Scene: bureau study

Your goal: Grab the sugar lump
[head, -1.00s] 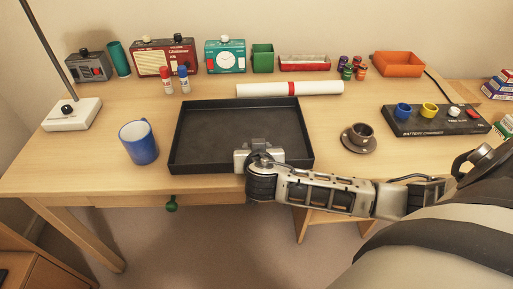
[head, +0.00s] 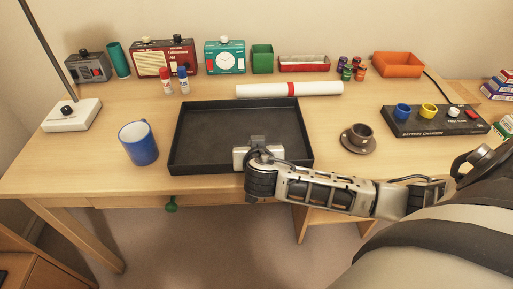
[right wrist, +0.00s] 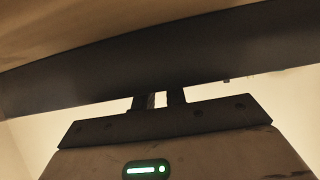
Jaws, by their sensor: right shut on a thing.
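My right gripper (head: 258,150) is at the front right part of the black tray (head: 195,165), seen from above in the head view. In the right wrist view its two fingers (right wrist: 160,100) are close together with a narrow pale strip between them. Their tips run into a long dark band, probably the tray's wall. My left gripper is not in view.
A blue mug (head: 138,144) stands left of the tray. A brown cup on a saucer (head: 361,146) stands right of it. A rolled white paper (head: 265,90) lies behind. Radios, a clock, boxes and glue sticks line the back. A battery charger (head: 437,121) is at right.

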